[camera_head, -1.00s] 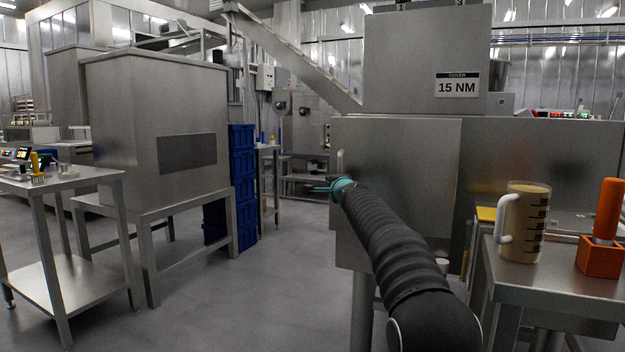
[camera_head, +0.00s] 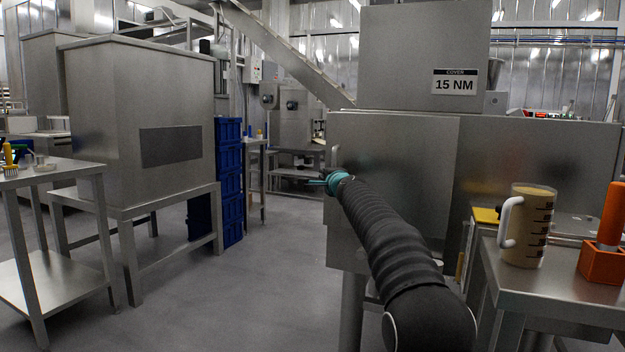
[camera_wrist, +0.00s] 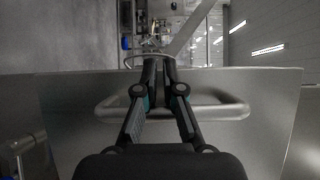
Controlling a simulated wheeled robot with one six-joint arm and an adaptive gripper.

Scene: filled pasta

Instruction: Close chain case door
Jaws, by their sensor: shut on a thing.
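The chain case door (camera_head: 400,190) is a plain brushed steel panel on the steel case at centre right in the head view. Its bar handle (camera_head: 337,157) is near the panel's left edge. In the wrist view the handle (camera_wrist: 222,111) runs crosswise in front of the steel panel (camera_wrist: 260,85). My gripper (camera_head: 325,182) is at the handle in the head view. In the wrist view my gripper's fingers (camera_wrist: 158,68) straddle the bar and are shut on it. The exact contact is partly hidden by the fingers. I cannot tell how wide the door stands open.
A steel table (camera_head: 540,285) at right holds a measuring jug (camera_head: 527,225) and an orange holder (camera_head: 597,262). A tall steel bin (camera_head: 140,110) on a stand, a small table (camera_head: 75,185) and stacked blue crates (camera_head: 230,190) are at left. Clear floor (camera_head: 270,290) lies between.

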